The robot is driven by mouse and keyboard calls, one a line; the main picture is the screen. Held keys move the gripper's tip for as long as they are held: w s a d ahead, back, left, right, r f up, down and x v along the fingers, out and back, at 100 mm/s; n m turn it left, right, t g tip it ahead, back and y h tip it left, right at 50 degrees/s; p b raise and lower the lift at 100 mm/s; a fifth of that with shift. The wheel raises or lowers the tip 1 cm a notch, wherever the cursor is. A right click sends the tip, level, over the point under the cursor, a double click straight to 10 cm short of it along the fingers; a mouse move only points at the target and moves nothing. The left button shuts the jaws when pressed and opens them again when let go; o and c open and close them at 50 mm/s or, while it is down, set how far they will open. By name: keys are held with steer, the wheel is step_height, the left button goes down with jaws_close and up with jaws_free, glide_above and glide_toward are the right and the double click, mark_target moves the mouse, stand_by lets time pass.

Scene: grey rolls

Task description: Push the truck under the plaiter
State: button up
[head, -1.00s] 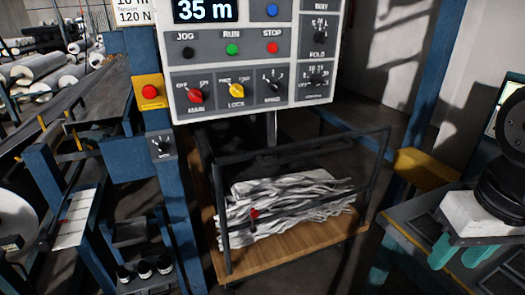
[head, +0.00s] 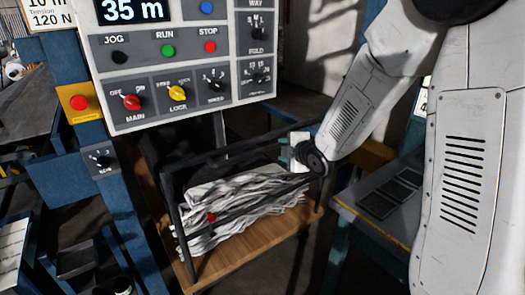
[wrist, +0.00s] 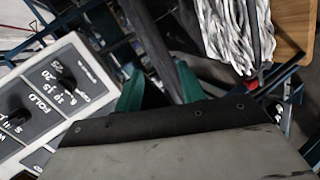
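The truck has a wooden deck (head: 240,255) and a dark rail frame (head: 176,222), and stands below the control panel. A heap of crumpled grey-white cloth strips (head: 240,205) lies in it. My gripper (head: 285,150) is at the truck's right end, near its upper rail. In the wrist view my two teal fingers (wrist: 160,88) are apart, with a dark bar (wrist: 152,45) running between them. I cannot tell whether they touch it. Cloth strips (wrist: 235,30) and deck (wrist: 293,25) show at upper right. No part is clearly recognisable as the plaiter.
The grey control panel (head: 185,75) with knobs and buttons hangs above the truck; it also shows close at left in the wrist view (wrist: 50,100). A blue post (head: 85,130) stands left of the truck. A blue-framed bench (head: 375,225) stands at right, partly behind my arm.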

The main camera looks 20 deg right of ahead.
mark_target(264, 151)
steer(key=w+a+f+n+y, duration=0.1)
steer(key=w, duration=0.2)
steer(key=w+a+f+n+t+y, duration=0.1)
steer(key=w+a+f, duration=0.1)
steer(key=w, duration=0.1)
steer(key=w+a+f+n+t, duration=0.1)
steer(key=w+n, duration=0.1)
steer(key=w, duration=0.1)
steer(key=shift+w+a+f+y, duration=0.15)
steer(key=shift+w+f+y, duration=0.2)
steer(key=shift+f+y, duration=0.05)
jaws_close()
